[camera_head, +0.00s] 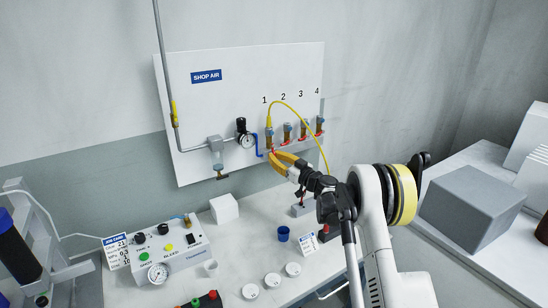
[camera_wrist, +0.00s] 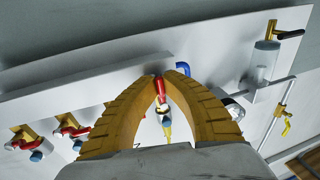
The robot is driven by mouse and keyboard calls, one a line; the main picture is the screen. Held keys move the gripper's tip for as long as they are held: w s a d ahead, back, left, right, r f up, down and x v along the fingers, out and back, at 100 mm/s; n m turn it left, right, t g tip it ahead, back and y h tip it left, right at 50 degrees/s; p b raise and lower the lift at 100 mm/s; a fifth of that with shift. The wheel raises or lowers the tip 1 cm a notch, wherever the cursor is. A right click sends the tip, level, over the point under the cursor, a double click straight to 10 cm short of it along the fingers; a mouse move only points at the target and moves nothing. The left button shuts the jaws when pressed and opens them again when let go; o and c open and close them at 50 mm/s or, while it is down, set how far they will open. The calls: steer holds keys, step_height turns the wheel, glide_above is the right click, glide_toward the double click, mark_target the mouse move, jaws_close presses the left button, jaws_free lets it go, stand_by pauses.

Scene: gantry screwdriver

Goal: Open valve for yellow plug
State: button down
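The yellow plug (camera_head: 269,121) sits at port 1 of the white SHOP AIR panel, with a yellow hose looping from it to the right and down. Below it is the valve of port 1, mostly hidden by my gripper in the head view. In the wrist view its red lever (camera_wrist: 160,88) lies between my fingertips. My gripper (camera_head: 273,158) is at this valve, its orange-yellow fingers converging around the lever. It also shows in the wrist view (camera_wrist: 164,76). The gap between the tips is narrow; whether both press on the lever is unclear.
Ports 2 (camera_head: 287,132), 3 (camera_head: 303,130) and 4 (camera_head: 320,125) with red levers stand close to the right. A gauge (camera_head: 246,141) and blue hose (camera_head: 257,147) are close on the left. A control box (camera_head: 165,258) and blue cup (camera_head: 283,234) stand on the bench (camera_head: 245,252).

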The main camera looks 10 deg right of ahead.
steer(key=c, duration=1.8)
jaws_free()
steer(key=shift+s+d, duration=0.1)
steer(key=r+v, duration=0.1)
steer(key=v, duration=1)
steer(key=shift+s+d+f, duration=0.2)
steer(key=shift+s+f, duration=0.15)
steer(key=shift+f, duration=0.15)
